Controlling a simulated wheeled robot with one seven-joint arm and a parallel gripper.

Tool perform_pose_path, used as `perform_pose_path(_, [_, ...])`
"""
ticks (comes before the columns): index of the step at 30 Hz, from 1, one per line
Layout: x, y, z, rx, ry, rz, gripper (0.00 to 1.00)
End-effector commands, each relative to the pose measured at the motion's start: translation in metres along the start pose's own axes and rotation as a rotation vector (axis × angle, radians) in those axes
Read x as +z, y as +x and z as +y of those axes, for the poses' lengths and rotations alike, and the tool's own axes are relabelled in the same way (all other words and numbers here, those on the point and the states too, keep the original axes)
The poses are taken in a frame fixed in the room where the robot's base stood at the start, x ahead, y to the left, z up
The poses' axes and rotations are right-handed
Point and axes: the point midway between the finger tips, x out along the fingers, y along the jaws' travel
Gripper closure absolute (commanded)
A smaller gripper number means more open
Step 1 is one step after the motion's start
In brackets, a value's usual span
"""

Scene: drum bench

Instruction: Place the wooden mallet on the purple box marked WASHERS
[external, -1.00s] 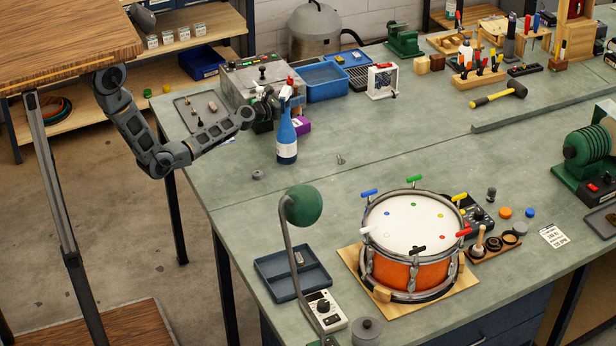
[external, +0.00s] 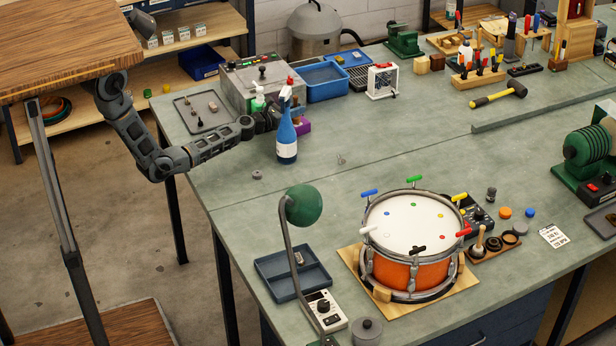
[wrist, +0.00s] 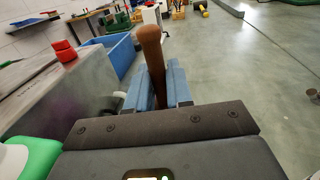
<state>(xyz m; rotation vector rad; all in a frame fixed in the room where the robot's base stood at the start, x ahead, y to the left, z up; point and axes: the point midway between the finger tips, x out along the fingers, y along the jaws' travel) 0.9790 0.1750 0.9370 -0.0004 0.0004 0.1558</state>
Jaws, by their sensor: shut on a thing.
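My gripper (wrist: 158,92) is shut on a brown wooden handle (wrist: 151,48), taken to be the mallet's, between its blue fingers in the wrist view. The handle's rounded end sticks up; the mallet's head is hidden. In the external view my gripper (external: 270,118) is low behind the blue spray bottle (external: 287,140), and I cannot make out the mallet there. The purple box (external: 303,127) shows partly, just right of the spray bottle and my gripper. Its marking cannot be read. I cannot tell whether the mallet touches it.
The grey metal machine (external: 240,85) and blue bin (external: 323,80) are behind. A white framed device (external: 382,80) stands to the right. The bench in front of the spray bottle is mostly clear.

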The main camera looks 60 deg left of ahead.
Motion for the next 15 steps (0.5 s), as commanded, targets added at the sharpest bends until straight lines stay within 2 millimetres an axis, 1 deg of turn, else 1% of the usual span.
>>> perform_pose_path(6, [-0.0046,0.0,0.0001,0.0,0.0,0.0,1.0])
perform_pose_path(7, [-0.0035,0.0,0.0001,0.0,0.0,0.0,0.78])
perform_pose_path(12, [-0.0031,0.0,0.0001,0.0,0.0,0.0,0.61])
perform_pose_path(15, [-0.0031,-0.0001,0.0001,0.0,0.0,0.0,0.54])
